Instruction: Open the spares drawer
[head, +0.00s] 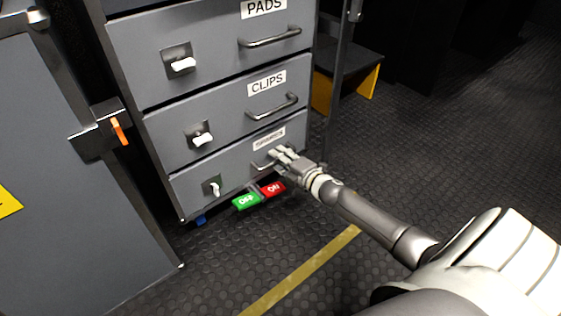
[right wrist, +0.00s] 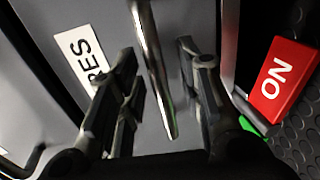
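The spares drawer (head: 235,167) is the lowest of three grey drawers in the head view and looks closed. Its label (head: 269,139) is partly legible, and "RES" shows in the right wrist view (right wrist: 85,58). Its white latch (head: 215,188) stands upright, unlike the two latches above. My right gripper (head: 279,155) is at the drawer's metal handle (head: 261,164) and hides part of it. In the right wrist view the handle (right wrist: 152,70) runs between the two open fingers, with gaps on both sides. My left gripper is out of view.
The pads drawer (head: 215,45) and clips drawer (head: 225,113) are closed above. A green OFF block (head: 246,201) and red ON block (head: 273,189) sit low beside the drawer. A grey door (head: 60,170) with an orange-marked latch stands left. Floor ahead is clear, with a yellow stripe (head: 305,269).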

